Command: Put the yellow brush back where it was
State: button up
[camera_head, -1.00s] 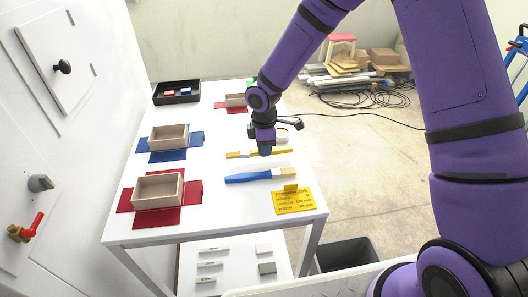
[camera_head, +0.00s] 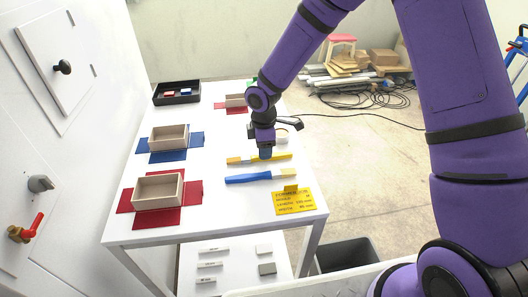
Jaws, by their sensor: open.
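The yellow brush (camera_head: 280,157) lies on the white table, roughly parallel to and just behind the blue brush (camera_head: 247,179). Its pale bristle end points left. My gripper (camera_head: 265,157) points down over the middle of the yellow brush and covers part of it. The jaws are open; the gap between fingers and handle is too small to see.
A yellow label card (camera_head: 294,201) lies at the front right of the table (camera_head: 222,222). Wooden trays (camera_head: 158,190) on red and blue sheets stand left. A black bin (camera_head: 177,101) is at the back left.

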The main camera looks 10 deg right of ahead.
jog(key=s+d+r+m, duration=0.2)
jog(key=d+r, duration=0.1)
jog(key=r, duration=0.4)
jog(key=s+d+r+m+t+h, duration=0.1)
jog(key=d+r, duration=0.1)
jog(key=r, duration=0.5)
jog(key=s+d+r+m, duration=0.2)
jog(key=d+r, duration=0.1)
jog(key=r, duration=0.4)
jog(key=s+d+r+m+t, duration=0.1)
jog(key=s+d+r+m, duration=0.3)
jog(key=s, duration=0.4)
jog(key=s+d+r+m+t, duration=0.1)
jog(key=s+d+r+m, duration=0.3)
jog(key=s, duration=0.4)
jog(key=s+d+r+m+t+y, duration=0.1)
jog(key=s+d+r+m, duration=0.3)
jog(key=s, duration=0.4)
jog(key=shift+s+d+r+m+t, duration=0.3)
jog(key=shift+r+m+t, duration=0.2)
jog(key=shift+r+t, duration=0.15)
jog(key=shift+a, duration=0.1)
jog(key=shift+c, duration=0.7)
